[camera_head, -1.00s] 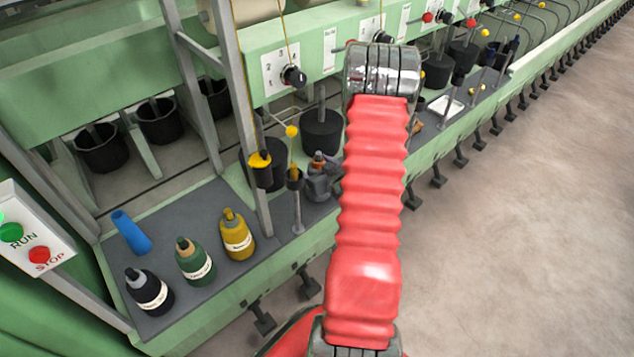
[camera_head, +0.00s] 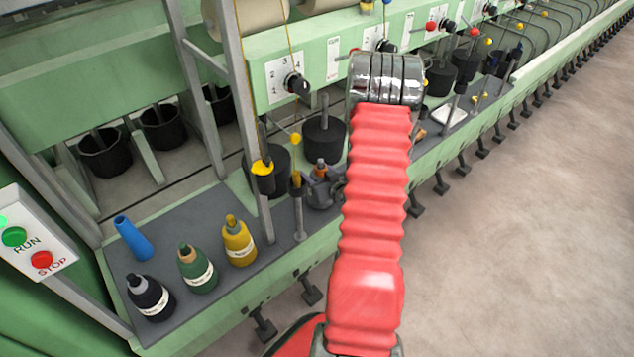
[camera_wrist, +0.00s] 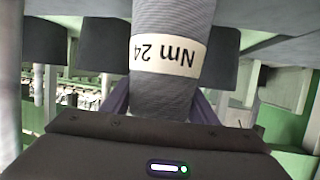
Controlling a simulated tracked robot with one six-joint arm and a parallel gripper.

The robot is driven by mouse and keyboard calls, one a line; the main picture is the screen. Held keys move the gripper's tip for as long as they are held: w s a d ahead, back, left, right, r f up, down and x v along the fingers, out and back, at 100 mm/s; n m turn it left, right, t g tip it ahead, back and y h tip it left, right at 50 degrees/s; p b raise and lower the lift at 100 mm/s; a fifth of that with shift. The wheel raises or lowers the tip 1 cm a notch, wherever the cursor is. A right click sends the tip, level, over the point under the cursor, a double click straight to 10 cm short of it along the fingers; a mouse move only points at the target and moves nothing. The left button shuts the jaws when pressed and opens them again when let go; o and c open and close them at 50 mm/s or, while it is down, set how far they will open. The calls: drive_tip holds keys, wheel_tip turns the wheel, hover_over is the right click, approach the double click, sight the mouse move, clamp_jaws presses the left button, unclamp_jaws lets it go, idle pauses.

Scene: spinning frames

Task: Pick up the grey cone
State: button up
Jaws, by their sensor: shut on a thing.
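In the wrist view the grey cone (camera_wrist: 170,82) fills the middle. It is wound with fine grey yarn and has a cream band marked "Nm 24", which reads upside down. My gripper (camera_wrist: 162,100) is shut on the cone, with the cone between its fingers and its dark body across the bottom of the view. The cone's top runs out of the frame. In the head view my red arm stands in front, and a dark grey shape beside it (camera_head: 322,188) is partly hidden, so I cannot tell its contact with the gripper.
A grey shelf (camera_head: 205,288) bears a blue cone (camera_head: 133,238) and black (camera_head: 150,297), green (camera_head: 197,268) and yellow (camera_head: 239,241) cones. Grey upright posts stand beside it. A RUN/STOP box (camera_head: 35,235) is at left. Open floor (camera_head: 510,260) lies at right.

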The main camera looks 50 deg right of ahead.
drive_tip(key=shift+r, duration=0.1)
wheel_tip(320, 180, up, 10)
idle(0.7)
idle(0.6)
